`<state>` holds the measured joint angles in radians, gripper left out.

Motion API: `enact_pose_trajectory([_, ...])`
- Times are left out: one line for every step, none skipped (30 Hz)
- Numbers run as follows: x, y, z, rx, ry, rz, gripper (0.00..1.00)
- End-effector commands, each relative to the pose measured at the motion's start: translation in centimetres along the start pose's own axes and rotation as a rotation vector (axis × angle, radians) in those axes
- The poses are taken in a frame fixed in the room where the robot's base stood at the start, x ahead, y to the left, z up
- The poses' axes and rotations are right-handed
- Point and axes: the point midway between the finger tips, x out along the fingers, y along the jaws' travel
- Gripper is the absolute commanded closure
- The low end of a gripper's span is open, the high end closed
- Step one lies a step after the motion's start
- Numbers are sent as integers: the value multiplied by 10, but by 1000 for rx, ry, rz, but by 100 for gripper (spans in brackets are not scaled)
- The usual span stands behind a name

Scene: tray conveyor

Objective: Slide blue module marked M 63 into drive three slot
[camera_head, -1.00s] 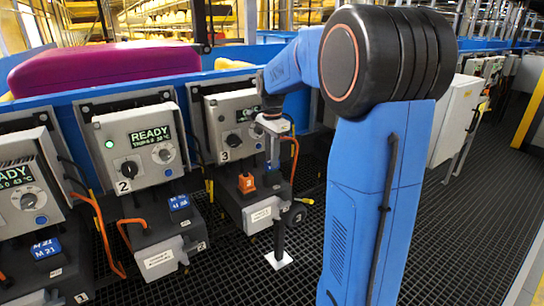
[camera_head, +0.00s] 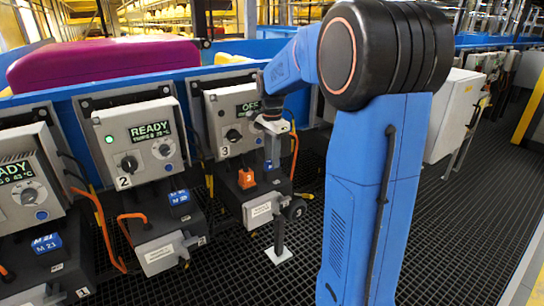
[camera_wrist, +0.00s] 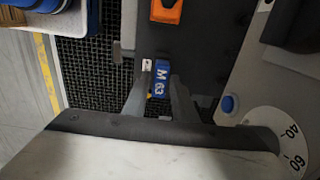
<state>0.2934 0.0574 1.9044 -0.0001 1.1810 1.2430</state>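The blue module marked M 63 (camera_wrist: 160,78) is between the two fingertips of my gripper (camera_wrist: 159,88) in the wrist view, with a finger against each side. My gripper (camera_head: 272,158) points down over the base of drive three (camera_head: 232,117), to the right of an orange piece marked 3 (camera_head: 246,178). The orange piece also shows at the top of the wrist view (camera_wrist: 166,10). The slot itself cannot be made out, and I cannot tell whether the module touches it. Drive three's display reads OFF, partly hidden by my arm.
Drive two (camera_head: 143,140) stands to the left and reads READY, with a blue module (camera_head: 179,198) in its base. A further drive at far left holds a blue M 21 module (camera_head: 46,243). An orange cable (camera_head: 294,150) hangs beside drive three. The grated floor at right is open.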

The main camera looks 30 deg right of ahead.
Motion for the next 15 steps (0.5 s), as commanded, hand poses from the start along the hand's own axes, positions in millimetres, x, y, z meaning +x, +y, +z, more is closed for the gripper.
enact_pose_trajectory([0,0,0,0,0,0,62])
enact_pose_trajectory([0,0,0,0,0,0,62])
enact_pose_trajectory([0,0,0,0,0,0,62])
enact_pose_trajectory([0,0,0,0,0,-1,62])
enact_pose_trajectory([0,0,0,0,0,-1,62])
enact_pose_trajectory([0,0,0,0,0,-1,62])
enact_pose_trajectory([0,0,0,0,0,-1,62])
enact_pose_trajectory([0,0,0,0,0,-1,62])
enact_pose_trajectory([-1,0,0,0,0,-1,62])
enact_pose_trajectory([-1,0,0,0,0,-1,62])
enact_pose_trajectory([-2,0,0,0,0,-1,62])
enact_pose_trajectory([-4,0,0,0,1,-2,62])
enact_pose_trajectory([-6,-1,0,0,1,-3,62])
enact_pose_trajectory([-9,-1,0,0,1,-3,62])
enact_pose_trajectory([-13,-1,0,0,1,-3,62])
